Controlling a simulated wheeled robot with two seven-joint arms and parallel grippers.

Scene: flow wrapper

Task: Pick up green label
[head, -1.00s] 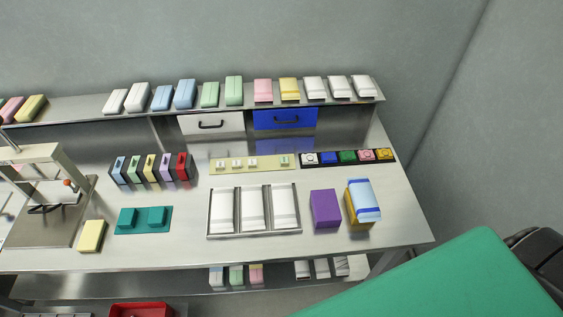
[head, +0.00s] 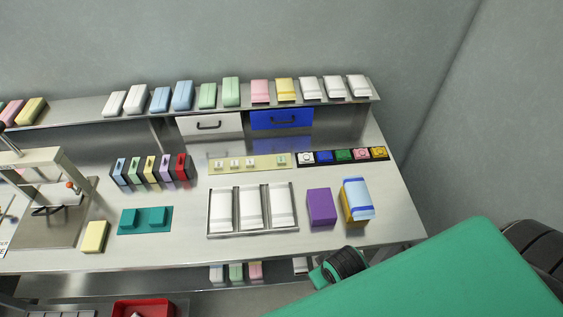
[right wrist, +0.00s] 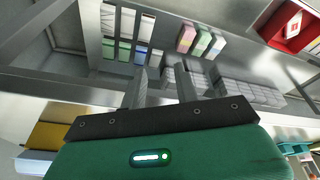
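A small pale green label (head: 282,160) lies at the right end of a yellowish strip (head: 264,163) on the table, with several white labels to its left. A darker green block (head: 344,155) sits in the black row of coloured pieces just to the right; I cannot tell if it is a label. My right gripper (right wrist: 161,82) is open and empty in the right wrist view, below the tabletop level or near its front edge. In the head view only my green right arm shows at lower right, far from the label. My left gripper is not in view.
A metal tray of white packs (head: 253,232), a purple box (head: 321,207) and a blue-and-yellow stack (head: 357,198) stand near the front edge. A teal holder (head: 145,220) and coloured packs are left. A red bin (right wrist: 291,25) and lower shelf items lie below the table.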

